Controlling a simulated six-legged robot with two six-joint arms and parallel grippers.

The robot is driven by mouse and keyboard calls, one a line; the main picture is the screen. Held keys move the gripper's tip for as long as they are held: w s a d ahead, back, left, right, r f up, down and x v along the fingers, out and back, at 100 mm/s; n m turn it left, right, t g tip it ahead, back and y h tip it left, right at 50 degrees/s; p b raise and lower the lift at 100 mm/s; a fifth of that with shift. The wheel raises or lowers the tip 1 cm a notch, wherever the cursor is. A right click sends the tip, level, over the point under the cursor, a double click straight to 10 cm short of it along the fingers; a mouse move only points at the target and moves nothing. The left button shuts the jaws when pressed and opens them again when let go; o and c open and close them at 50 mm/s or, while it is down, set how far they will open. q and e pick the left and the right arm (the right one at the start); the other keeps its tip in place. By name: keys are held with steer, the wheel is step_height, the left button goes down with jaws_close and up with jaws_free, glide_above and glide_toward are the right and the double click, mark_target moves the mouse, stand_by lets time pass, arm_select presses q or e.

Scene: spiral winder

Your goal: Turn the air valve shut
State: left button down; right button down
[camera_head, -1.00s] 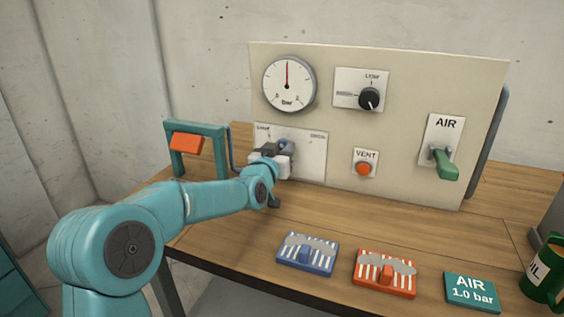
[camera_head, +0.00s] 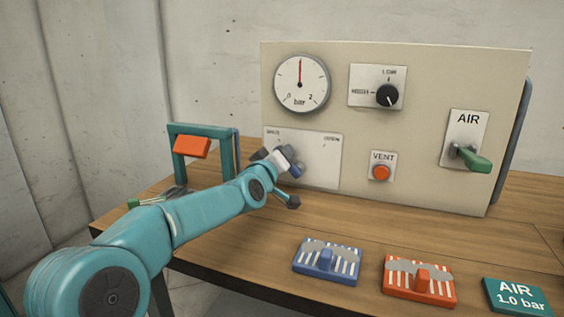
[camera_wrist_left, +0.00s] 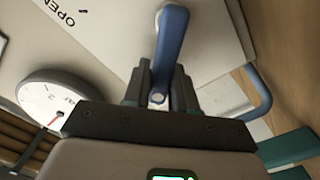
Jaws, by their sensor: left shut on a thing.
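The control panel (camera_head: 400,140) stands on the bench. A white plate (camera_head: 322,165) with a label at each upper corner is on its lower left; the wrist view shows OPEN on it. My left gripper (camera_head: 283,160) is at this plate, shut on a blue lever (camera_wrist_left: 171,45), whose lower end is between the fingers (camera_wrist_left: 160,95). Part of the lever also shows in the head view (camera_head: 296,171). My right gripper is not in view.
A gauge (camera_head: 301,83) has its needle straight up. A black knob (camera_head: 387,95) and red VENT button (camera_head: 381,172) are nearby. A teal frame with an orange block (camera_head: 191,146) stands left. Blue (camera_head: 327,261) and orange (camera_head: 419,279) blocks and an AIR sign (camera_head: 517,297) lie in front.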

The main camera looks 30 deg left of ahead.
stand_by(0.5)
arm_select(q)
steer(key=c, duration=1)
jaws_free()
steer(key=shift+s, duration=0.1)
steer(key=v, duration=1.6)
steer(key=shift+s+f, duration=0.1)
